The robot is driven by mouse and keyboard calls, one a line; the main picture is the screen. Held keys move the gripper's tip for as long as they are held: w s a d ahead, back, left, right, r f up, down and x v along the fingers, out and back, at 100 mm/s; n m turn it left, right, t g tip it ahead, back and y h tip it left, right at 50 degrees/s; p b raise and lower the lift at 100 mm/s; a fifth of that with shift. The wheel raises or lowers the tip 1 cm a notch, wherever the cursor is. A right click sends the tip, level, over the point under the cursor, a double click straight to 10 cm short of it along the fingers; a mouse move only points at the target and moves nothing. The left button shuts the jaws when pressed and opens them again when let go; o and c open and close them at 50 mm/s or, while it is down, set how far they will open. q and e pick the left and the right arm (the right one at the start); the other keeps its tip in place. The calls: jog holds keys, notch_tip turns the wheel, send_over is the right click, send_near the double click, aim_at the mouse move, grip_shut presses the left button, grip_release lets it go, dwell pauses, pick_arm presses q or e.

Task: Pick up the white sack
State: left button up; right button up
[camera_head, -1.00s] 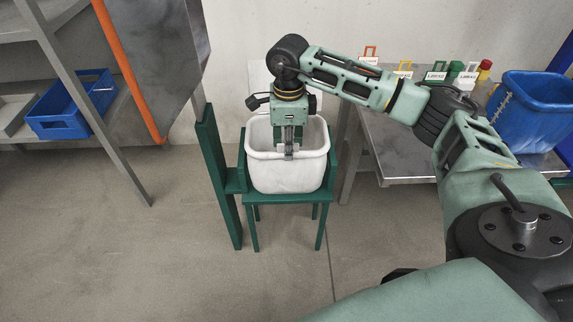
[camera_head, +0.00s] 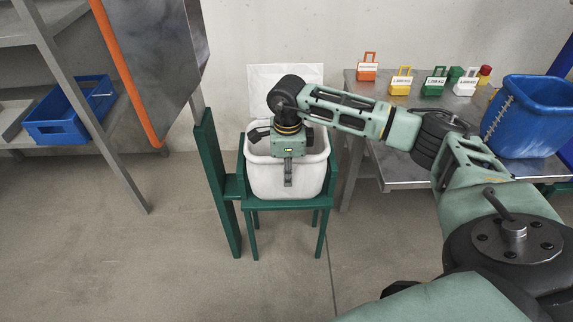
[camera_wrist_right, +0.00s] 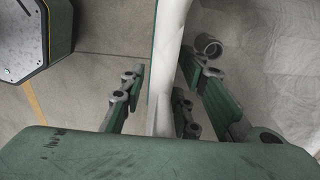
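The white sack (camera_head: 262,182) stands upright and open-topped in a green stand (camera_head: 250,204). My right gripper (camera_head: 289,180) reaches down over its near side in the head view, with the arm coming from the right. In the right wrist view the sack's pale rim and wall (camera_wrist_right: 163,75) run between the two fingers of my right gripper (camera_wrist_right: 160,100). Gaps show on both sides of the wall, so the gripper is open and straddles it. My wrist hides part of the sack's opening. My left gripper is not in view.
A metal table (camera_head: 400,178) at the right holds a blue bin (camera_head: 530,115) and several coloured labelled blocks, one of them orange (camera_head: 367,72). A shelf at the left holds a blue crate (camera_head: 62,128). An orange-edged metal panel (camera_head: 160,60) hangs at upper left. Floor in front is clear.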

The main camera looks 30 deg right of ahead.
grip_shut()
jog(key=shift+r, duration=0.2)
dwell(0.5)
